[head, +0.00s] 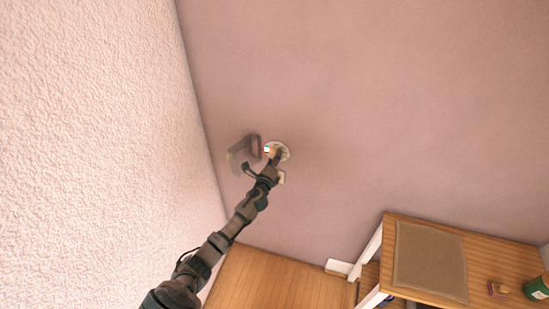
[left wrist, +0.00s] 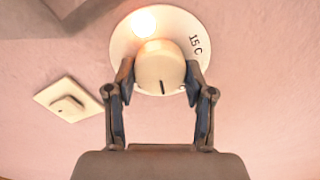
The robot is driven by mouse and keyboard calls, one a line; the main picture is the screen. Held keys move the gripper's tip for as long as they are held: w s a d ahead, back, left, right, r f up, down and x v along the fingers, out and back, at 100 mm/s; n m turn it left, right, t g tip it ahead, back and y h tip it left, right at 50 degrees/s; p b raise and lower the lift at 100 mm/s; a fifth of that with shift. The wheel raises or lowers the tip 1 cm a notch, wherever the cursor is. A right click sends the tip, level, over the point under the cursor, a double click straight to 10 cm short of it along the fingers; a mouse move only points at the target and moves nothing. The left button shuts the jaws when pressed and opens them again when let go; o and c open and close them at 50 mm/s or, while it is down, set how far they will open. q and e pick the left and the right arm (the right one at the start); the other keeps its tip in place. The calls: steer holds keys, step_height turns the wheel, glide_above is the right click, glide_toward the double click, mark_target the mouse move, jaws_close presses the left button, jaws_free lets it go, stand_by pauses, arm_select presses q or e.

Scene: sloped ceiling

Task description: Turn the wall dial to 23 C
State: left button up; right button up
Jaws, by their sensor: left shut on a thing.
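The wall dial (head: 284,147) is a round cream disc on the pink wall, partly hidden by my left gripper in the head view. In the left wrist view the dial plate (left wrist: 121,43) carries a cream knob (left wrist: 158,66) with a dark pointer line toward the bottom of the picture. The mark "15 C" shows at the plate's upper right; no other mark is readable. A bright glow covers the plate's upper left. My left gripper (head: 273,158) is shut on the knob, one finger on each side, also in the left wrist view (left wrist: 160,82). My right gripper is out of view.
A small square switch (left wrist: 67,104) sits on the wall beside the dial, left in the left wrist view. A textured wall (head: 90,120) stands close at left. A wooden table (head: 485,258) with a brown mat (head: 430,262) stands lower right.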

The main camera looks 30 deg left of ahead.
arm_select(q)
steer(key=shift+s+f+m+p, duration=0.15)
steer(key=shift+m+p, duration=0.35)
steer(key=shift+m, duration=1.2)
steer(key=shift+f+m+p, duration=0.25)
steer(key=shift+m+p, duration=0.3)
steer(key=shift+m, duration=1.15)
steer(key=shift+s+f+m+p, duration=0.15)
steer(key=shift+m+p, duration=0.35)
steer(key=shift+m, duration=1.2)
steer(key=shift+w+f, duration=0.1)
steer(key=o, duration=1.1)
steer(key=shift+o, duration=0.3)
steer(key=shift+w+a+r, duration=0.15)
steer(key=shift+w+r, duration=0.05)
steer(key=v, duration=1.2)
